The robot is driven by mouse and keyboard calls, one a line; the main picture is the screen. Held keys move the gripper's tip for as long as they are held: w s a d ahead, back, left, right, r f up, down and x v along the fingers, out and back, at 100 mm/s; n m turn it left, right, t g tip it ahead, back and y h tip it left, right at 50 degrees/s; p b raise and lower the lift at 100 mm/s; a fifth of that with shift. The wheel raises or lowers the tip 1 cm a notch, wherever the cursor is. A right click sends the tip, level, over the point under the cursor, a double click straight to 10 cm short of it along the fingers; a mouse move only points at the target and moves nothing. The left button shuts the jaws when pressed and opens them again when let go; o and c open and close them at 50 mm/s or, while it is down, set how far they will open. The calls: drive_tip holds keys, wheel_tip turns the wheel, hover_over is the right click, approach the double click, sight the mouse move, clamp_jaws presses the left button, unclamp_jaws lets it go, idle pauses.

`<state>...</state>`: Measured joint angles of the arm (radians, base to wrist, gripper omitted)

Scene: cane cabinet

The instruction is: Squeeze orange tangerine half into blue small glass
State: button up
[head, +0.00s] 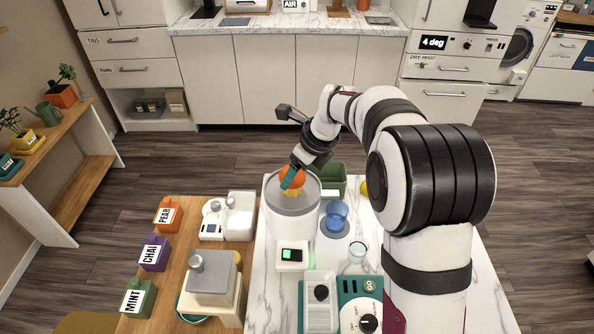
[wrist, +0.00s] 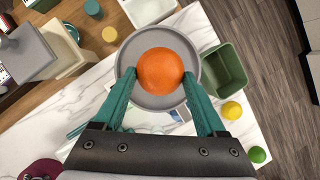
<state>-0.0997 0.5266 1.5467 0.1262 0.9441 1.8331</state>
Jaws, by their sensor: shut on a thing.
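The orange tangerine half (head: 291,174) is held between the teal fingers of my gripper (head: 293,177), over the grey round top of a white cylinder (head: 283,226). A small yellow-orange patch shows just below it; I cannot tell whether this is its cut face or part of the cylinder. In the wrist view the tangerine half (wrist: 160,69) shows its rounded skin, with a finger on either side. The blue small glass (head: 337,213) stands upright on a grey round base, right of and nearer than the cylinder top. Its contents are not clear.
A green bin (head: 333,181) stands behind the glass, with a yellow fruit (wrist: 232,110) and a green fruit (wrist: 257,155) nearby. A clear flask (head: 357,255) and a teal scale (head: 361,309) stand in front. A wooden table with labelled tea boxes (head: 154,253) is at left.

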drive_tip(key=shift+f, duration=0.75)
idle(1.7)
drive_tip(key=shift+r, duration=0.15)
idle(1.1)
drive_tip(key=shift+r, duration=2.9)
